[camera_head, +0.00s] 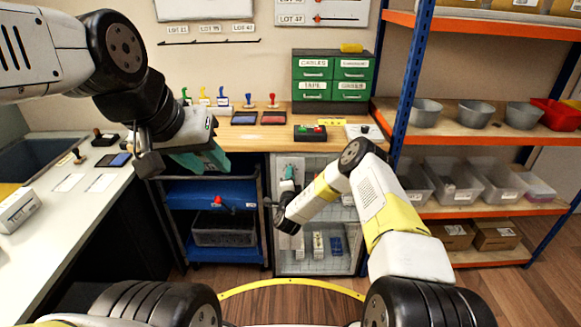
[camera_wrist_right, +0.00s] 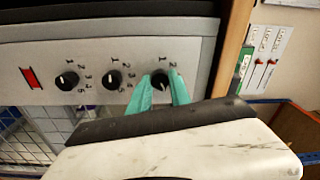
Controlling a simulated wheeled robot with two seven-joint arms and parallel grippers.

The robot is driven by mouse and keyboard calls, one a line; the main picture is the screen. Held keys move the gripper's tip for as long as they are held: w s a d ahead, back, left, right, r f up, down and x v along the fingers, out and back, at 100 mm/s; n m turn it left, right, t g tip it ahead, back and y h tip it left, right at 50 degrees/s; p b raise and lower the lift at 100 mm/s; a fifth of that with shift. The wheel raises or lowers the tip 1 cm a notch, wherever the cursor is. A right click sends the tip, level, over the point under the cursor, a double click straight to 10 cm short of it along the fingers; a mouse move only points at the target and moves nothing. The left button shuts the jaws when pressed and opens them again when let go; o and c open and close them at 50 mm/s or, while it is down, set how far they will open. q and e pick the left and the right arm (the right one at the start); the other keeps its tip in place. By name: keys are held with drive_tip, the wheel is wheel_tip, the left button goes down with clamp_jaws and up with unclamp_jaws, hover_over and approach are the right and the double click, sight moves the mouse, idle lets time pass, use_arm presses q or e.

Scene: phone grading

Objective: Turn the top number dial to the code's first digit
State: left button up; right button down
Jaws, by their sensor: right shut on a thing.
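A light grey panel (camera_wrist_right: 215,42) with a row of black number dials fills the upper part of the right wrist view. The left dial (camera_wrist_right: 67,79) and middle dial (camera_wrist_right: 112,79) are free, with small digits printed around them. My right gripper (camera_wrist_right: 162,88) has its teal fingers shut on the rightmost dial (camera_wrist_right: 160,78), which they partly hide; its pointer is not readable. In the head view my right gripper (camera_head: 288,186) is at the upper left of the glass-fronted cabinet (camera_head: 314,267) under the bench. My left gripper (camera_head: 206,158) hangs away from it; its finger gap is unclear.
A red indicator (camera_wrist_right: 31,78) sits at the panel's left end. A blue cart (camera_head: 205,192) stands left of the cabinet. The wooden bench (camera_head: 262,140) above holds stamps, ink pads and green drawers (camera_head: 333,75). A shelf rack (camera_head: 480,143) stands at the right.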

drive_tip(key=shift+f+m, duration=0.1)
drive_tip(key=shift+m, duration=1.8)
drive_tip(key=c, duration=1.2)
unclamp_jaws()
drive_tip(key=s, duration=0.7)
drive_tip(key=shift+s+a, duration=0.2)
drive_tip(key=shift+s, duration=0.2)
